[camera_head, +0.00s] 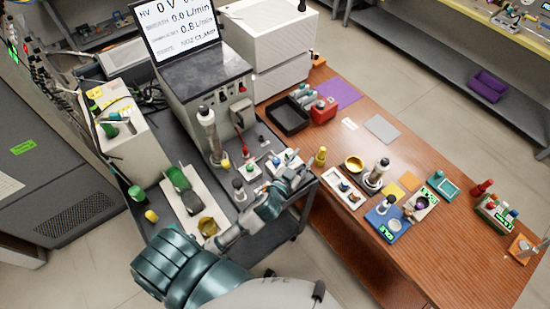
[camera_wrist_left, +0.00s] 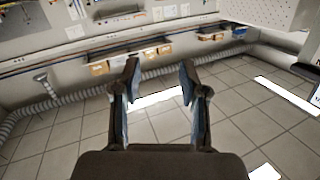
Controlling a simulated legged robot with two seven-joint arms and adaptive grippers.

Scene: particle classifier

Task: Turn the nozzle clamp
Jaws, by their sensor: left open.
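The grey classifier unit (camera_head: 205,85) stands on the dark cart, with a screen (camera_head: 180,27) on top whose last line seems to read "NOZ CLAMP". An upright metal column (camera_head: 209,132) with a dark cap stands at its front. Small fittings (camera_head: 250,167) with red, white and yellow parts sit near it; I cannot tell which one is the nozzle clamp. My left gripper (camera_head: 296,178) is at the cart's right edge, right of these fittings.
A pale tray (camera_head: 190,213) with a green item lies on the cart's left. Floor shows between furniture.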

